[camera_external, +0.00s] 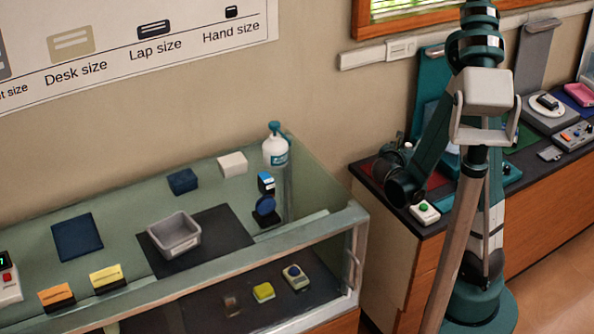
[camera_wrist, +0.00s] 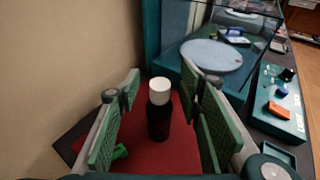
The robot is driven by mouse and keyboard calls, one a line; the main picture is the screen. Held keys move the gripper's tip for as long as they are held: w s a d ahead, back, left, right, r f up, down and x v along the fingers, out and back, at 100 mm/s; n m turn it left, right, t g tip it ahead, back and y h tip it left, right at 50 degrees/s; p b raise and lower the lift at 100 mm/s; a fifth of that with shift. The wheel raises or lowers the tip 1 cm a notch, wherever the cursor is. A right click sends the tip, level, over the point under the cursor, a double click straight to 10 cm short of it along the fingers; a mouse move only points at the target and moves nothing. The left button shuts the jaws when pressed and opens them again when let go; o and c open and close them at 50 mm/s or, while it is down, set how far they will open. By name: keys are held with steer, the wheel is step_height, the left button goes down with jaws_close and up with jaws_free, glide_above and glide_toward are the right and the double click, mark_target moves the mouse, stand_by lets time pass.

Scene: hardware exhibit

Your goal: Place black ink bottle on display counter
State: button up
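The black ink bottle (camera_wrist: 158,122) has a white cap and stands upright on a red mat (camera_wrist: 185,155) in the wrist view. My gripper (camera_wrist: 160,88) is open, with green-padded fingers to the left and right of the bottle. A gap shows on both sides, so they do not touch it.
A green-button box (camera_external: 425,212) is close to my gripper. A wall lies left of it in the wrist view.

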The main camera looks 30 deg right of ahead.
steer(key=shift+c, duration=0.4)
jaws_close()
steer(key=shift+r, duration=0.1)
step_height(320, 180, up, 18)
steer(key=p, duration=0.6)
stand_by(0.6)
stand_by(0.9)
